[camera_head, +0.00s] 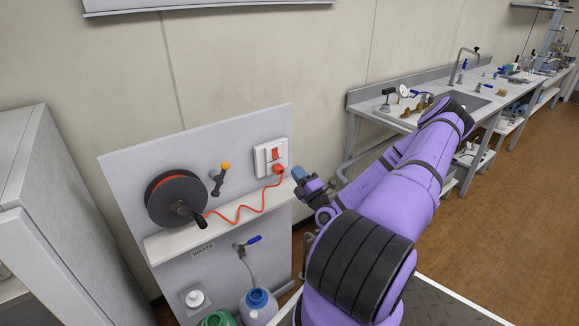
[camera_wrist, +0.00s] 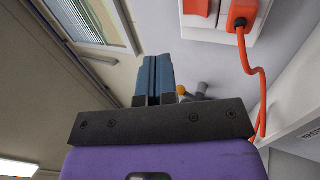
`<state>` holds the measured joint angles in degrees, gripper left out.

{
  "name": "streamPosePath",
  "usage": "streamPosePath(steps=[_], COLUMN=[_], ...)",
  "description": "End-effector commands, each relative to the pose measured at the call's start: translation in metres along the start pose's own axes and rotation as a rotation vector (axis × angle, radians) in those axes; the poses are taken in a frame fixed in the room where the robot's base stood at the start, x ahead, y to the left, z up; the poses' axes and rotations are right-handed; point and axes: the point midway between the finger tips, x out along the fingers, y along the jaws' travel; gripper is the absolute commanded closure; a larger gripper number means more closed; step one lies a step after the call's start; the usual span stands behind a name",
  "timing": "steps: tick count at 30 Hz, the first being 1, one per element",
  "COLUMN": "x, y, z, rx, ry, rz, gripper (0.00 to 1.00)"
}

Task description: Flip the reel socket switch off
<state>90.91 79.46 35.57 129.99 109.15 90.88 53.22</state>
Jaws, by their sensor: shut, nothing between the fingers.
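The white reel socket (camera_head: 262,160) is mounted on the upright grey panel, with a red switch (camera_head: 275,153) and an orange plug (camera_head: 279,169) below it. In the wrist view the switch (camera_wrist: 197,7) is cut by the top edge, and the plug (camera_wrist: 240,14) is beside it. I cannot tell which way the switch is tipped. My gripper (camera_head: 298,173) is just right of the socket in the head view, with its blue fingers shut and empty. In the wrist view the closed fingers (camera_wrist: 153,66) appear apart from the socket.
An orange cord (camera_head: 240,213) runs from the plug to the dark cable reel (camera_head: 175,198) over a white shelf (camera_head: 170,246). A tap with an orange tip (camera_head: 222,175) is between reel and socket. Blue (camera_head: 258,305) and green (camera_head: 218,319) containers stand below. A sink bench (camera_head: 375,105) is at right.

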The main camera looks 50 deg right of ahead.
Motion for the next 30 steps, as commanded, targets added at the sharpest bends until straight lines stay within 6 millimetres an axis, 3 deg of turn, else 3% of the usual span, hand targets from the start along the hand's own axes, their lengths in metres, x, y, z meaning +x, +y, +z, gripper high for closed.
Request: streamPosePath(steps=[3, 9, 30], x=[-0.014, -0.022, -0.019], y=[0.005, 0.009, 0.011], z=[0.0, 0.0, -0.004], rx=[0.001, 0.0, -0.013], ry=[0.0, 0.0, 0.028], rz=[-0.002, 0.0, 0.002], gripper=[1.0, 1.0, 1.0])
